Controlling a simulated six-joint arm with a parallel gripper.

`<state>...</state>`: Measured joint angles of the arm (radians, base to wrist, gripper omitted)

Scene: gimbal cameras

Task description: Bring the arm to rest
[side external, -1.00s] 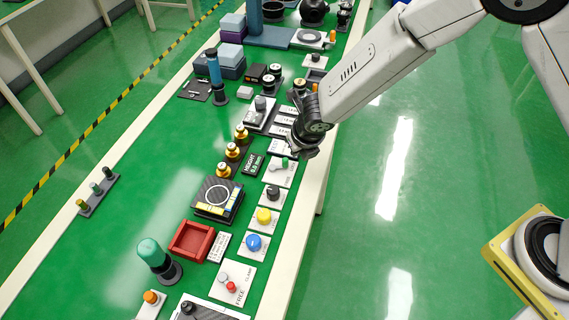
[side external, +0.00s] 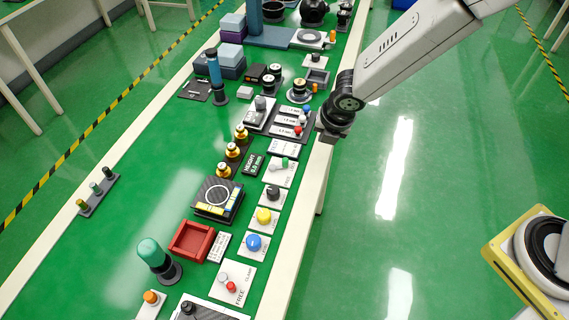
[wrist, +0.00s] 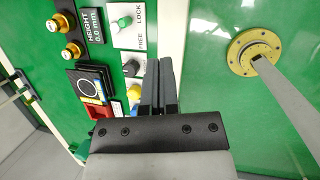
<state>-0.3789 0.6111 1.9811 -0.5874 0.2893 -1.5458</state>
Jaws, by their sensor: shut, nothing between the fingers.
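My gripper (side external: 331,136) is over the right edge of the long green-topped bench (side external: 140,190), beside the switch panels, in the side external view. In the wrist view my gripper (wrist: 159,62) has its two fingers side by side, shut, with nothing held. The fingertips point toward the bench's pale edge and are apart from the LOCK/FREE panel (wrist: 130,28). My arm reaches in from the upper right.
Near the gripper are a panel with several small levers (side external: 292,124), brass knobs (side external: 232,152), a black dial (side external: 272,192), and yellow (side external: 264,216) and blue buttons (side external: 253,242). A red tray (side external: 192,241) lies further down. Open floor (side external: 400,220) is to the right.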

